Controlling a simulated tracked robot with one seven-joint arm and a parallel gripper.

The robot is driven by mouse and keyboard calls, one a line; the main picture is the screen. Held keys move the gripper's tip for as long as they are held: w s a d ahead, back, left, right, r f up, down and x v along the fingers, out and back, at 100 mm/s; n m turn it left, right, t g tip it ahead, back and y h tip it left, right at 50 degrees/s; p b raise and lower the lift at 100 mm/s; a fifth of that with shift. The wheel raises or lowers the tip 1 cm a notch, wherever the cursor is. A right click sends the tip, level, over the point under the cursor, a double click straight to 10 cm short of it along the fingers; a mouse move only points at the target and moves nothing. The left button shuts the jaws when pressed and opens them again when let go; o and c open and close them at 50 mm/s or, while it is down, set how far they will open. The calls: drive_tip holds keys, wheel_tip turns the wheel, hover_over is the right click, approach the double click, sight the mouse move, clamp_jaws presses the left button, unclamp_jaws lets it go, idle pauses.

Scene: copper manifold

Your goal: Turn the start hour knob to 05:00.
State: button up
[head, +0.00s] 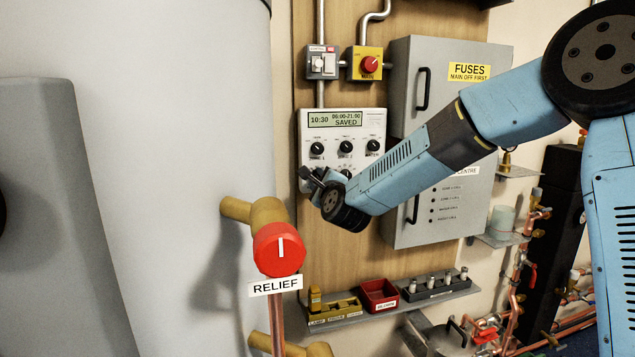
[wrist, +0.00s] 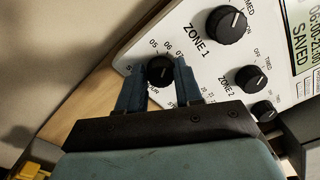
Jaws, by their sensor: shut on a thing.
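The white controller (head: 340,125) hangs on the wooden board, and its display (head: 334,119) reads 10:30, 06:00-21:00, SAVED. The black start hour knob (wrist: 160,71) sits at the controller's lower left edge in the wrist view, with hour numbers such as 05, 06 and 07 around it. My gripper (wrist: 159,82) is shut on this knob, one blue finger on each side. The knob's pointer is too small to read for certain. In the head view my gripper (head: 311,180) is at the controller's lower left, and hides the knob there.
Zone knobs (wrist: 226,25) sit close to the right of my fingers in the wrist view. A grey fuse cabinet (head: 408,75) stands right of the controller. A red relief knob (head: 279,250) juts out at the lower left, and a shelf (head: 420,300) runs below.

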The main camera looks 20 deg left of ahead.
drive_tip(key=shift+s+f+n, duration=0.1)
drive_tip(key=shift+f+n, duration=0.05)
drive_tip(key=shift+n, duration=0.15)
drive_tip(key=shift+f+n, duration=0.15)
drive_tip(key=shift+n, duration=1.15)
drive_tip(key=shift+f+n, duration=0.1)
drive_tip(key=shift+n, duration=1.2)
drive_tip(key=o, duration=1)
drive_tip(key=shift+r, duration=0.15)
drive_tip(key=v, duration=1.3)
drive_tip(key=shift+s+d, duration=0.25)
